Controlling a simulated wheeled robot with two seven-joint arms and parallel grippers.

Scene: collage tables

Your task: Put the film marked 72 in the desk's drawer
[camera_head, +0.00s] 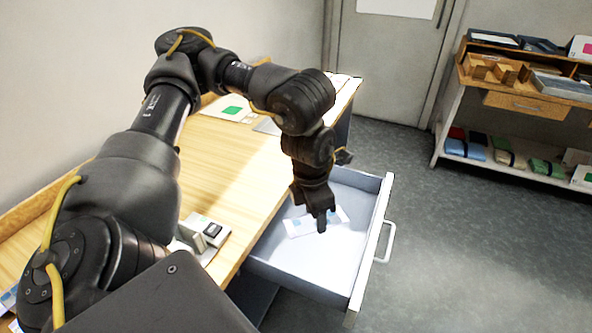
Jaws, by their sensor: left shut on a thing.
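The desk's drawer (303,283) is pulled open, with pale grey inner walls and a white front with a handle (386,242). My left gripper (322,222) points down over the drawer and is shut on a flat, pale film (300,226) with blue patches. The film shows on both sides of the fingers, inside the drawer's outline. I cannot tell whether it touches the drawer's floor, and I cannot read a number on it. My right gripper is not in view.
The wooden desk (240,165) carries a white sheet with a green square (232,109) at the back and small boxes (212,233) near the drawer. A shelf unit (510,100) with boxes and books stands at the right. The floor between is clear.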

